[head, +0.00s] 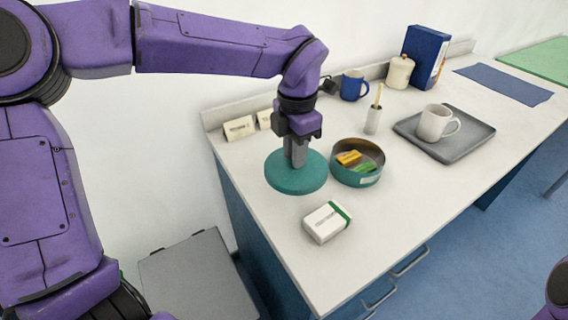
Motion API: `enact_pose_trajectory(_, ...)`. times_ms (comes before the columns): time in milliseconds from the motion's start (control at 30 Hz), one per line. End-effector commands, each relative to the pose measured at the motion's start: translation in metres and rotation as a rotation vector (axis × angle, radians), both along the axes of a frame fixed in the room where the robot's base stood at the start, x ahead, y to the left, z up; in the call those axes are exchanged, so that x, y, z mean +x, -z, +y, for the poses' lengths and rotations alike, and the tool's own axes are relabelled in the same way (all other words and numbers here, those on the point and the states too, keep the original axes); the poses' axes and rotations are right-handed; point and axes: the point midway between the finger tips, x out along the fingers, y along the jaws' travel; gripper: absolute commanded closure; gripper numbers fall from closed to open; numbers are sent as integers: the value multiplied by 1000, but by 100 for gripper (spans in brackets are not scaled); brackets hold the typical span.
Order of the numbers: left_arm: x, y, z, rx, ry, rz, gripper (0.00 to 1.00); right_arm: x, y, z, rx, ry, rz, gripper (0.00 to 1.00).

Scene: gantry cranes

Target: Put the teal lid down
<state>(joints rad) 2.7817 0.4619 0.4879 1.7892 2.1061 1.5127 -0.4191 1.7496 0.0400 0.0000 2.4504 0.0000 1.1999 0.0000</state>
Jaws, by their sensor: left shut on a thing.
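The teal lid (297,177) is a flat round disc at the left end of the white counter, left of the teal tin. My left gripper (298,158) comes down from above and is shut on the lid at its middle. I cannot tell whether the lid touches the counter or hangs just above it. The open teal tin (357,177) stands beside the lid and holds a yellow block (348,157) and a green one. My right gripper is not in view; only a bit of purple arm shows at the lower right.
A white box with a green band (326,222) lies in front of the lid. Small cards (239,128) stand behind. A cup with a stick (373,120), a blue mug (353,86) and a grey tray (470,147) with a white mug (436,123) are further right.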

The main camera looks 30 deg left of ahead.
Motion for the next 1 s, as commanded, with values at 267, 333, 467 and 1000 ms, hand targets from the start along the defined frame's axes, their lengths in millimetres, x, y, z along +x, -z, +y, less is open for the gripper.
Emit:
enact_pose_trajectory(267,20,45,34,-1,-1,-1,100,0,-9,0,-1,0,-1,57)
enact_pose_trajectory(333,22,51,39,-1,-2,1,100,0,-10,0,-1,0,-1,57)
enact_pose_trajectory(467,25,74,45,1,0,3,100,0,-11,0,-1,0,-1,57)
enact_pose_trajectory(1000,25,94,45,-2,-1,-1,65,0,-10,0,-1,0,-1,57)
